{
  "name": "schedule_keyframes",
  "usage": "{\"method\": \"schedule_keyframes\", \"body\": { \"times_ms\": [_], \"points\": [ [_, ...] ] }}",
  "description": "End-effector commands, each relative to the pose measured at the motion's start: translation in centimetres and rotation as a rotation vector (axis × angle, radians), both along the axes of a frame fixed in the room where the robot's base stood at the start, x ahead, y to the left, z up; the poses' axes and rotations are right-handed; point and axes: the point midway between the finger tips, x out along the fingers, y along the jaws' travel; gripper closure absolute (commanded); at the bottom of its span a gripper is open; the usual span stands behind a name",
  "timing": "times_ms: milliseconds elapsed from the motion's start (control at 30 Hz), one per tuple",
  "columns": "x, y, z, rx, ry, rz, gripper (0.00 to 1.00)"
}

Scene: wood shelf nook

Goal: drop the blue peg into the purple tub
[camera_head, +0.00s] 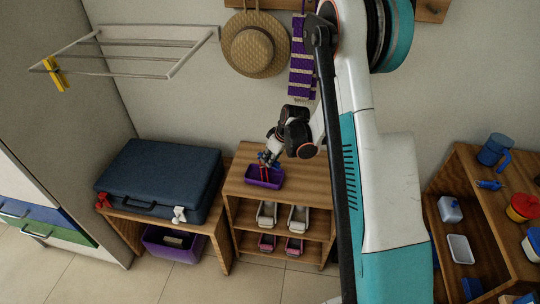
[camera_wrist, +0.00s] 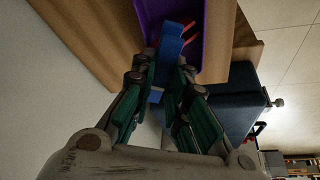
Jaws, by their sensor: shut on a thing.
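The purple tub (camera_head: 265,184) stands on top of the middle wooden shelf unit. It also shows at the top of the wrist view (camera_wrist: 215,42). My gripper (camera_head: 267,158) is at the tub, pointing down, shut on a blue peg. The blue peg (camera_wrist: 171,42) sits between the fingertips in the wrist view (camera_wrist: 172,70), with its far end over the tub. Red thin pieces (camera_wrist: 187,42) show beside the peg against the tub. I cannot tell how far the peg is above the tub's floor.
A dark blue suitcase (camera_head: 160,173) lies on a bench to the left, with another purple bin (camera_head: 180,255) beneath. A blue mug (camera_head: 492,150) and a small blue object (camera_head: 490,185) are on the right unit. A straw hat (camera_head: 254,45) hangs behind.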

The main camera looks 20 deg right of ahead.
Motion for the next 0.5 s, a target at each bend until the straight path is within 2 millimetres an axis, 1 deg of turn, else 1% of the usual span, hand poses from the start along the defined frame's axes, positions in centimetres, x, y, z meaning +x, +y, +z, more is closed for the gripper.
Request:
{"method": "schedule_keyframes", "body": {
  "times_ms": [33,100,333,367,400,433,500],
  "points": [
    [0.0,0.0,-0.43,0.0,0.0,0.0,0.97],
    [-0.01,0.0,-0.58,0.0,0.0,0.0,0.97],
    [-0.01,0.0,-0.52,0.0,0.0,0.0,0.97],
    [-0.01,0.0,-0.52,0.0,0.0,0.0,0.79],
    [-0.01,0.0,-0.52,0.0,0.0,0.0,0.7],
    [-0.01,0.0,-0.52,0.0,0.0,0.0,0.63],
    [-0.01,0.0,-0.52,0.0,0.0,0.0,0.62]
  ]
}}
